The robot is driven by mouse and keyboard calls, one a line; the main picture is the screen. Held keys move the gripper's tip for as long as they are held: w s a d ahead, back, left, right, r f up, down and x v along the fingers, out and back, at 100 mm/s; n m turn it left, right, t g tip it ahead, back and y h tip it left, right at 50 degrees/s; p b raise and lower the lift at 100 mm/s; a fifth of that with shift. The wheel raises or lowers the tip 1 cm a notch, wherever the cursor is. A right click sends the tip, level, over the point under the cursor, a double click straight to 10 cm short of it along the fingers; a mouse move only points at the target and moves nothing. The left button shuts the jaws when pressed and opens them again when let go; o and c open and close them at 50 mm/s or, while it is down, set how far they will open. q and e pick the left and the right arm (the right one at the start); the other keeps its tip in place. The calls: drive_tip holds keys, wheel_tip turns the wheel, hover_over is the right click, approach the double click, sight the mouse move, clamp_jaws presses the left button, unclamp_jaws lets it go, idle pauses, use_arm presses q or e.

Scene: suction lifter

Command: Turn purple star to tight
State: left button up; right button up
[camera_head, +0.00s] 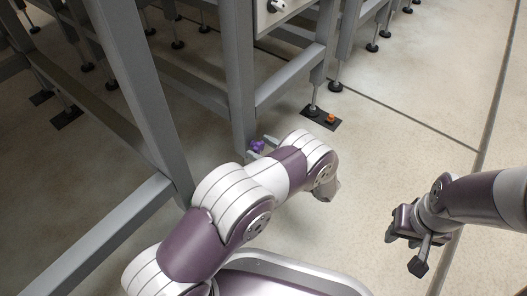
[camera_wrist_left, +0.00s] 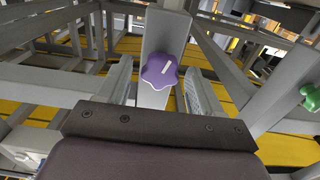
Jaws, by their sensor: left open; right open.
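The purple star (camera_head: 257,146) is a star-shaped knob on a grey frame post, low down at the middle of the head view. In the left wrist view the purple star (camera_wrist_left: 160,71) faces me and carries a short white mark, slightly slanted. My left gripper (camera_head: 261,149) is open, with one finger on each side of the star. In the left wrist view, gaps show between the star and both fingers (camera_wrist_left: 158,80), so it is not gripped. My right gripper (camera_head: 405,250) is open and empty above the floor at the right.
Grey frame beams and legs (camera_head: 240,75) fill the left and middle. A foot plate with an orange piece (camera_head: 331,118) lies beyond my left arm. A green knob (camera_wrist_left: 311,98) shows at the right edge of the wrist view. Floor (camera_head: 420,90) at the right is clear.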

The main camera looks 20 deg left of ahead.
use_arm(q)
drive_tip(key=c, duration=1.1)
drive_tip(key=shift+o, duration=0.2)
